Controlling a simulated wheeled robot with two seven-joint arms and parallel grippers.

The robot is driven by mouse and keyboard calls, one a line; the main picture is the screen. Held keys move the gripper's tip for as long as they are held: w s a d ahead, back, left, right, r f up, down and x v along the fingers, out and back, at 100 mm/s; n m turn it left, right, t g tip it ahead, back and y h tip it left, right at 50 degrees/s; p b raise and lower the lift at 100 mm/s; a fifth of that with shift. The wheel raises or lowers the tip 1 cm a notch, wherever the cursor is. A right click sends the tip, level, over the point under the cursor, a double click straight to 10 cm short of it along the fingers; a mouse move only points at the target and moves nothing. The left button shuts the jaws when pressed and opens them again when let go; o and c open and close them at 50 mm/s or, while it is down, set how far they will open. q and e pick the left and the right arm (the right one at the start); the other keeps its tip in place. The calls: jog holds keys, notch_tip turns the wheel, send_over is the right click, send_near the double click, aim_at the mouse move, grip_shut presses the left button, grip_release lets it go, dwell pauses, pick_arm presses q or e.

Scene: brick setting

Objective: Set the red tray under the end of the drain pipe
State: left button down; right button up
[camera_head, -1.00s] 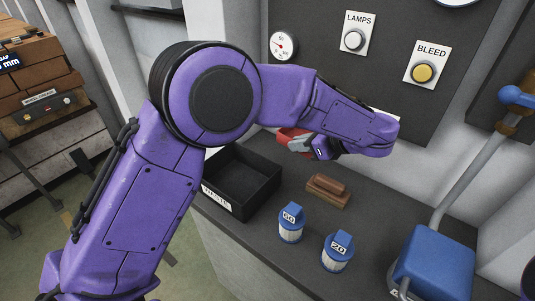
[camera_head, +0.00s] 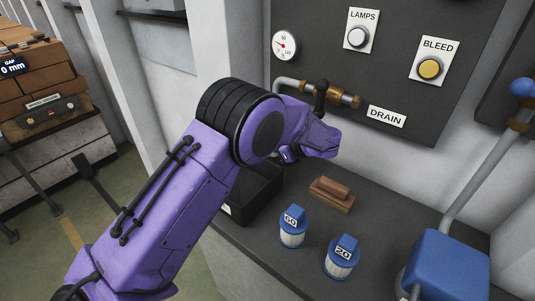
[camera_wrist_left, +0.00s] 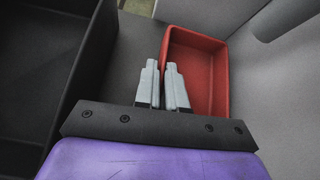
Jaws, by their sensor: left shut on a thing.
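The red tray (camera_wrist_left: 205,88) shows in the left wrist view, with its open side facing the camera. My left gripper (camera_wrist_left: 165,75) is shut on the tray's near left wall. Whether the tray touches the bench is unclear. In the head view my arm hides the tray, and only part of my left gripper (camera_head: 289,155) shows. My right gripper is out of view.
A black bin (camera_head: 256,192) stands left on the bench, partly behind my arm; it also shows in the left wrist view (camera_wrist_left: 70,70).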

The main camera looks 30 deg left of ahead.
pick_arm(q)
jog(key=x, duration=0.3)
jog(key=shift+f, duration=0.15)
jog(key=shift+d, duration=0.15)
jog(key=shift+b, duration=0.35)
jog(key=c, duration=1.2)
grip_release()
jog(key=shift+f, duration=0.1)
jog(key=shift+r+p, duration=0.35)
jog(key=p+v, duration=0.2)
jog(key=v, duration=1)
jog(key=shift+f, duration=0.1)
